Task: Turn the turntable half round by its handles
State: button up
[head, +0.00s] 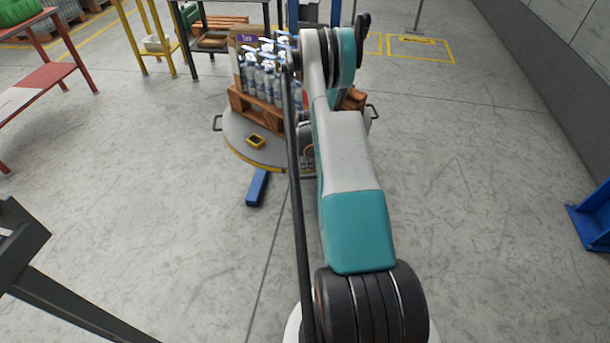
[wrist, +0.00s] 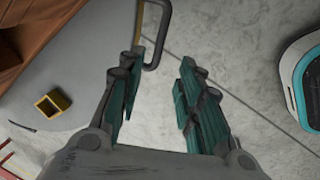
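The turntable (head: 238,133) is a round grey disc with a yellow edge, carrying a loaded wooden pallet. In the head view, dark handles show at its left side (head: 217,123) and right side (head: 375,112). In the wrist view, part of the grey disc (wrist: 85,60) fills the left, and a dark looped handle (wrist: 154,50) sticks out from its edge. My gripper (wrist: 160,75) is open and empty. The handle lies ahead of the gap, close to the left finger; I cannot tell whether they touch. My arm hides the gripper in the head view.
A wooden pallet (head: 262,112) holds several spray bottles (head: 262,82) and a cardboard box. A red table (head: 45,78) stands left.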

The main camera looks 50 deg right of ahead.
aim_at(305, 178)
jog(key=f+b, duration=0.1)
jog(key=f, duration=0.2)
jog(key=w+d+f+b, duration=0.1)
jog(key=f, duration=0.3)
jog(key=f+b, duration=0.1)
jog(key=f, duration=0.3)
jog(key=shift+w+d+b, duration=0.25)
jog(key=shift+d+b, duration=0.05)
grip_shut()
